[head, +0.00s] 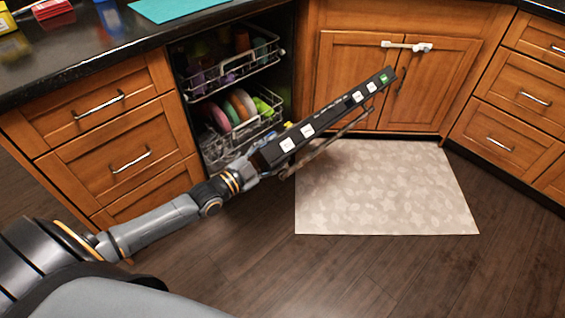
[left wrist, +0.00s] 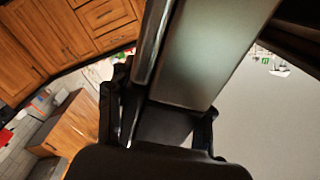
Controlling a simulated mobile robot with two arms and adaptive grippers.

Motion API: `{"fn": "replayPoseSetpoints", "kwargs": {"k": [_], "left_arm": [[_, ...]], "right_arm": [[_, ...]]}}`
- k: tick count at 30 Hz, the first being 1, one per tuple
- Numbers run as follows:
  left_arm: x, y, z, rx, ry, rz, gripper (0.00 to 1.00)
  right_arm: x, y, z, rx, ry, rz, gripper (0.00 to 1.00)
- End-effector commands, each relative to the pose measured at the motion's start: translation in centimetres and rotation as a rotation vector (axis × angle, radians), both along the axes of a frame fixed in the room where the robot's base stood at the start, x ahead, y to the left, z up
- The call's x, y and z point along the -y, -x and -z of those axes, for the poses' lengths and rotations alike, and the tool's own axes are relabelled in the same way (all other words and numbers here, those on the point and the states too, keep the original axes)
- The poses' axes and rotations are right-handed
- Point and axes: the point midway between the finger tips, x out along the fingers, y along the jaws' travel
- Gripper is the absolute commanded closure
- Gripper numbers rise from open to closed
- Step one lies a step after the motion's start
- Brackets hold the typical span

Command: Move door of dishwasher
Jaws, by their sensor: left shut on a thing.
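The dishwasher door (head: 330,112) stands partly open in the head view, seen mostly from above its black top edge with buttons and a green light. Its bar handle (head: 335,138) runs along the outer face. My left gripper (head: 262,165) is at the near end of the door and shut on it. In the left wrist view the fingers of my left gripper (left wrist: 160,125) straddle the door's end, with the metal door panel (left wrist: 205,55) and the handle (left wrist: 151,45) between them. The exact contact is partly hidden. My right gripper is not in view.
The open dishwasher holds an upper rack (head: 235,68) and a lower rack (head: 240,120) with colourful dishes. Wooden drawers (head: 115,140) stand left, and cabinet doors (head: 350,75) stand behind.

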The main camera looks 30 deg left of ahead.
Motion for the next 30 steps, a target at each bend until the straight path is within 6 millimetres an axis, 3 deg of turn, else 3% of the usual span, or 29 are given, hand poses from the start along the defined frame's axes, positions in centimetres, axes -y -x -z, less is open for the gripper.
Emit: {"fn": "replayPoseSetpoints", "kwargs": {"k": [3,15,22,30], "left_arm": [[-1.8,-0.8,-1.8,-0.002,0.022,-0.002,1.0],[-7.0,-2.6,-5.2,-0.038,0.112,-0.002,1.0],[-8.7,-3.2,-6.2,-0.05,0.145,-0.002,1.0],[-9.0,-3.3,-6.3,-0.053,0.154,-0.002,1.0]], "right_arm": [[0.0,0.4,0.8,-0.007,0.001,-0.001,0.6],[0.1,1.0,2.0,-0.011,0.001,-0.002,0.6],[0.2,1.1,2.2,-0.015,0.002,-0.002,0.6],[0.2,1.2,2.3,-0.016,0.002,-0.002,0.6]]}}
